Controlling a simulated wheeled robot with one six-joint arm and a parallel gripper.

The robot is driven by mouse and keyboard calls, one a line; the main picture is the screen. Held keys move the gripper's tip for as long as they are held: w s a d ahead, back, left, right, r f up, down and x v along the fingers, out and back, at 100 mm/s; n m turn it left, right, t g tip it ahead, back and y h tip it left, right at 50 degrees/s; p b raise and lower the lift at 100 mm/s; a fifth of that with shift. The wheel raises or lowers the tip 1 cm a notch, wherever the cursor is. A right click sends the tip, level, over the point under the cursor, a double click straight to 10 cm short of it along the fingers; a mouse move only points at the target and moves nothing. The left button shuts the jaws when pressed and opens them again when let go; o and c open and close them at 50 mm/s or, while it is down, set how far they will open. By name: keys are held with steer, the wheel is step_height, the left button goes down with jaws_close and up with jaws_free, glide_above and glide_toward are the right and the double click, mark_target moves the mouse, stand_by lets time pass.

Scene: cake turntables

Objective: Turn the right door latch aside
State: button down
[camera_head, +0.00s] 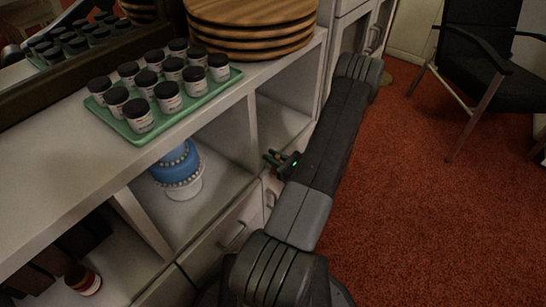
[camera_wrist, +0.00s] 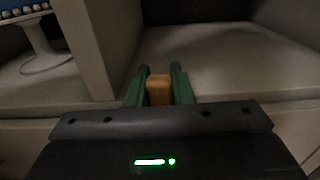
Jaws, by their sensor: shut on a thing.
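My gripper (camera_head: 273,158) is at the front edge of the cabinet's right open compartment, above the lower doors. In the wrist view its two green fingers (camera_wrist: 159,88) are closed on the sides of a small tan wooden block, which looks like the right door latch (camera_wrist: 160,90). The latch stands upright at the shelf's front edge in that view; its lower part is hidden by my gripper. In the head view the latch cannot be made out. A right door (camera_head: 268,212) with a metal handle lies below, partly hidden by my arm.
A blue and white cake on a stand (camera_head: 182,172) is in the compartment to the left, beyond a white divider (camera_head: 238,135). A green tray (camera_head: 187,108) of several dark-lidded jars and stacked wooden boards (camera_head: 250,47) are on the counter. Red carpet (camera_head: 430,220) is open at right.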

steer(key=shift+w+d+m, duration=0.15)
steer(key=shift+m, duration=0.65)
steer(key=c, duration=1.3)
jaws_free()
steer(key=p+v, duration=0.2)
steer(key=v, duration=1.1)
steer(key=shift+s+d+p, duration=0.25)
steer(key=shift+d+p, duration=0.05)
steer(key=shift+d, duration=0.05)
